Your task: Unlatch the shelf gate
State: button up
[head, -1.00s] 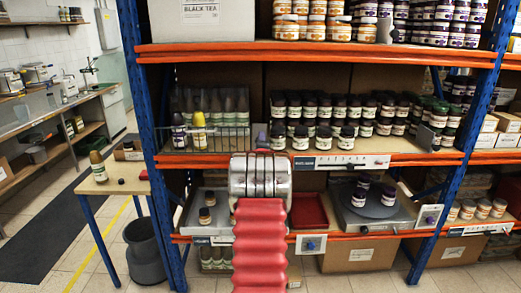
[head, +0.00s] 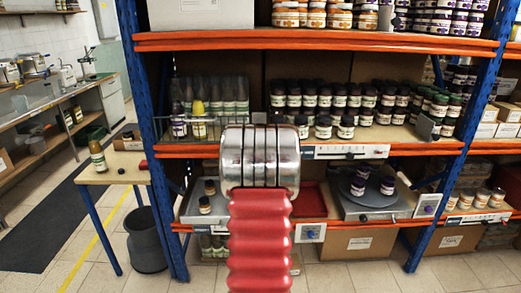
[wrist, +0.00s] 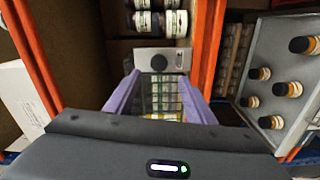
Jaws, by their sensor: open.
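A wire gate (head: 172,131) stands across the left bay of the middle shelf, in front of several bottles; its right end is hidden behind my arm in the head view. In the wrist view, a grey plate with a dark round knob (wrist: 159,62), which looks like the latch, lies just beyond my fingers. My gripper (wrist: 160,84) is open, its purple fingers apart and pointing towards the plate. Nothing solid is clearly held between them; the wire gate and bottles show through the gap. In the head view my gripper is hidden behind my own arm.
Dark-lidded jars (head: 323,127) stand close to the right of my arm on the middle shelf. Orange shelf edges (head: 390,149) run above and below. A grey tray with small jars (wrist: 288,92) is on the lower shelf. A side table (head: 112,169) with a bottle stands left.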

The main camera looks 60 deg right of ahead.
jog(key=v, duration=0.3)
jog(key=shift+f, duration=0.1)
dwell(0.8)
